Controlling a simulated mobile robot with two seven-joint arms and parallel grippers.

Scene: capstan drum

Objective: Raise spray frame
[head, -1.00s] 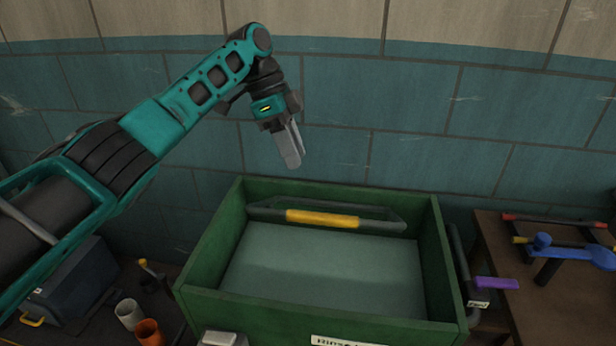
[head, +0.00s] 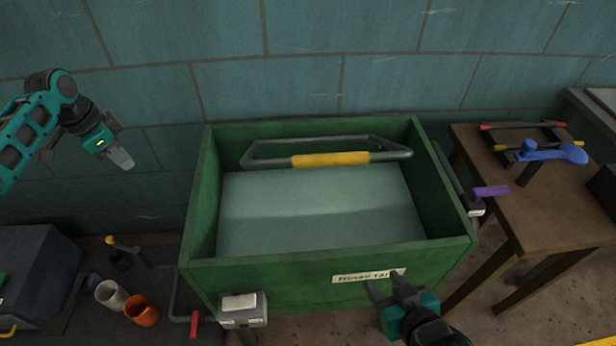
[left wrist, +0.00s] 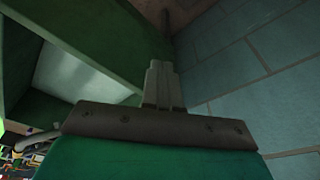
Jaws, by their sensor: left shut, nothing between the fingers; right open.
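The spray frame (head: 268,162) is a grey tubular loop with a yellow grip (head: 330,159) on its front bar. It lies low at the back of the green box (head: 330,268), inside its walls, over a pale grey-green surface. My left gripper (head: 122,158) is shut and empty, left of the box and apart from the frame. In the left wrist view its fingers (left wrist: 163,85) are together, with green box walls and tiled wall beyond. My right gripper (head: 388,290) is open and empty by the box's front wall, near the label (head: 368,276); I cannot tell if it touches.
A wooden table (head: 530,200) at the right holds blue, red and yellow-ended parts. A purple handle (head: 490,192) sticks out at the box's right side, a red-ended lever (head: 194,325) at its left. White (head: 112,294) and orange (head: 142,311) cups stand at the left. The tiled wall is close behind.

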